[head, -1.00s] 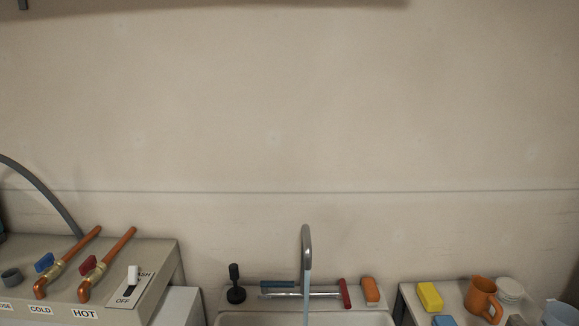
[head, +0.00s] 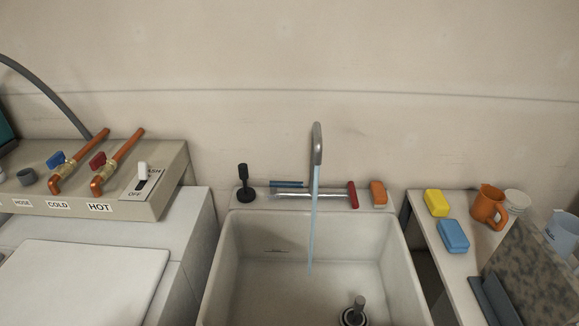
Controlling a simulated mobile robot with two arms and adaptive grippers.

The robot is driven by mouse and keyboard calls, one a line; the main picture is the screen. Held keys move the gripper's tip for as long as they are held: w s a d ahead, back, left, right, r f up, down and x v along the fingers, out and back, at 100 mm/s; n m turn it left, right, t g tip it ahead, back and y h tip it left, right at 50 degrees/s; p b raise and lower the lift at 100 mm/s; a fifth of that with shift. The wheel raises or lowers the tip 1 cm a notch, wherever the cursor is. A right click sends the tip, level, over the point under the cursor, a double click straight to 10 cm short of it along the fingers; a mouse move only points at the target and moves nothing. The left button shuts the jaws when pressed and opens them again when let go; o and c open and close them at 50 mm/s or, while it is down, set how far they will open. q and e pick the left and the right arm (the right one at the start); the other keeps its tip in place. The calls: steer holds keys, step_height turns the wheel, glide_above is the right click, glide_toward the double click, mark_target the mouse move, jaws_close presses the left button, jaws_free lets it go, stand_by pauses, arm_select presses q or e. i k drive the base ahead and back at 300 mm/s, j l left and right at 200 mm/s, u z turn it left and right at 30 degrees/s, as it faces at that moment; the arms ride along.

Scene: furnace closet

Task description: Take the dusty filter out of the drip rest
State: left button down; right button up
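The dusty filter (head: 543,275) is a flat grey-brown panel with dark mottled patches, at the lower right of the head view. It stands tilted on the right-hand counter, its lower part cut off by the picture edge. The drip rest (head: 490,300) looks like the dark blue-grey piece at the filter's left foot. Only part of it shows, and how the filter sits in it is hard to tell. Neither of my grippers is in view.
A white sink (head: 232,270) with running water (head: 312,225) and a drain plug (head: 354,312) is in the middle. The right counter (head: 433,237) holds a yellow sponge (head: 436,203), blue sponge (head: 453,236), orange mug (head: 489,206) and blue cup (head: 563,232). Valves (head: 62,171) stand left.

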mark_target(542, 288)
steer(key=z, duration=1.6)
